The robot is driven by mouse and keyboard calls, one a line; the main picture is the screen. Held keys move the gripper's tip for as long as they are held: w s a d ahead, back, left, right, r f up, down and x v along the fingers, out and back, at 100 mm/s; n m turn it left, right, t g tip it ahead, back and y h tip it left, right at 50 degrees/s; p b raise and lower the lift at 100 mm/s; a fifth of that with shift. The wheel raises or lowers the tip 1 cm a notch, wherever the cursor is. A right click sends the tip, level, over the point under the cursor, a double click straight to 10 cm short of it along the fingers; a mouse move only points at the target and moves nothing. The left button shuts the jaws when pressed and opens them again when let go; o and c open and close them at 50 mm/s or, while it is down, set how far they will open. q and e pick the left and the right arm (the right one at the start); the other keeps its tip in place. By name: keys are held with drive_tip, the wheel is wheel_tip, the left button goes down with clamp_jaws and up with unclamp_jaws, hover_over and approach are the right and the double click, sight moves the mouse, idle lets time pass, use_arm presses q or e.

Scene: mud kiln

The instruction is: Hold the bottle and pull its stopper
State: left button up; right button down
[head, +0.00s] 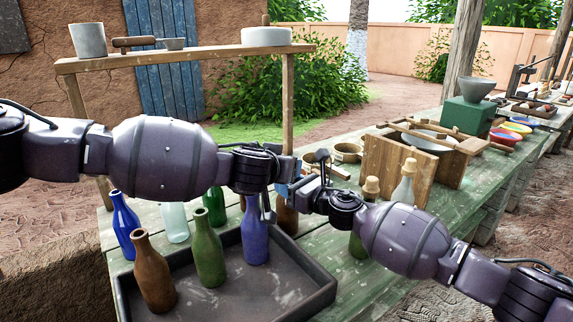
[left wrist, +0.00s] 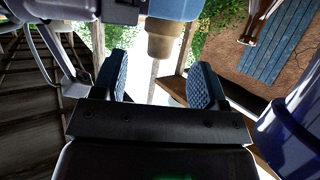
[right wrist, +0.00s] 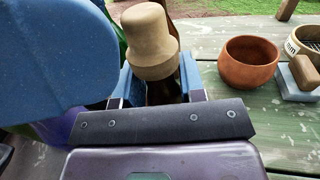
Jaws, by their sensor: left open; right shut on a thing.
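The stoppered bottle is brown. Its lower body (head: 287,218) shows below the grippers in the head view, and its dark neck (right wrist: 160,92) shows in the right wrist view. A tan cork stopper (right wrist: 150,40) sits in its mouth. My right gripper (right wrist: 162,88) is shut on the neck just below the stopper. My left gripper (left wrist: 158,80) is open and empty. In the left wrist view the stopper (left wrist: 163,38) appears just beyond its fingertips, roughly between them, apart from both. In the head view the wrists hide the stopper.
A dark tray (head: 240,290) holds brown, green and blue bottles in front. More bottles stand behind it. Two corked bottles, one clear (head: 405,185), stand right. A terracotta bowl (right wrist: 249,62) is close by. A wooden shelf (head: 180,58) rises behind.

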use_arm(q)
drive_tip(key=shift+x, duration=2)
use_arm(e)
drive_tip(key=shift+f, duration=0.25)
use_arm(q)
drive_tip(key=shift+f, duration=0.1)
drive_tip(key=c, duration=1.1)
drive_tip(key=shift+r, duration=0.3)
drive_tip(key=shift+r, duration=0.35)
drive_tip(key=shift+r, duration=0.5)
drive_tip(key=shift+r, duration=2)
use_arm(e)
drive_tip(key=shift+f, duration=0.1)
